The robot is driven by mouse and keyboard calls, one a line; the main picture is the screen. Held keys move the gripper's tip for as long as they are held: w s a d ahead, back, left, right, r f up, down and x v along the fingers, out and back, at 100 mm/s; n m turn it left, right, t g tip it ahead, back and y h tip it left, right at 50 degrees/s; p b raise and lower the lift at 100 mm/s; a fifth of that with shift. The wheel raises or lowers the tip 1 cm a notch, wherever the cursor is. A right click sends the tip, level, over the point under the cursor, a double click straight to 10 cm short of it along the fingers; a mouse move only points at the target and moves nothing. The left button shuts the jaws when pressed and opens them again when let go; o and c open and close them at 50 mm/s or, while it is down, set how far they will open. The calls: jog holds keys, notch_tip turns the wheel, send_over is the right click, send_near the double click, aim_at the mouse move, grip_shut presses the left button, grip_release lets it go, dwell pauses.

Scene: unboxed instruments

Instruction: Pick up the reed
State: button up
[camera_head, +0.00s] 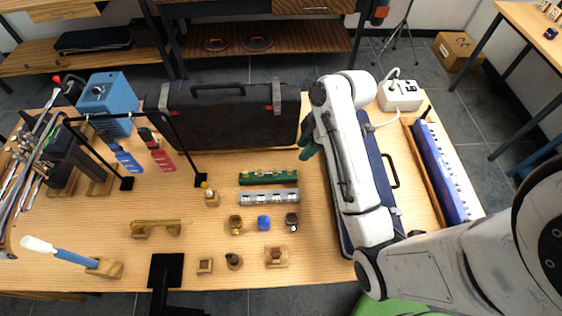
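I cannot tell for sure which thing is the reed. Candidates are small pieces near the middle and front of the wooden table (190,230): a yellow-and-white piece on a wooden block (211,196), a dark reddish piece on a wooden stand (276,256), and a dark round piece (234,261). My white arm reaches over the right part of the table. My gripper (308,140) is at its far end, with dark green fingers in front of the black case. It is apart from these small pieces. Whether its fingers are open is too small to tell.
A black case (225,118) stands at the back. A blue case (378,165) lies under my arm. Green (268,177) and silver (268,197) harmonica-like bars lie mid-table. A black frame (120,121) with hanging pieces stands left. Bare wood lies between the small pieces.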

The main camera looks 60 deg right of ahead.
send_over(290, 168)
jog(key=d, duration=0.1)
jog(key=f, duration=0.3)
jog(key=s+f, duration=0.1)
jog(key=f, duration=0.1)
jog(key=shift+d, duration=0.2)
jog(key=shift+s+p+x, duration=0.2)
jog(key=shift+p+x, duration=0.15)
jog(key=shift+x, duration=1.05)
jog(key=shift+s+p+x, duration=0.15)
jog(key=shift+p+x, duration=0.15)
jog(key=shift+x, duration=1.1)
jog(key=shift+c, duration=0.3)
grip_shut()
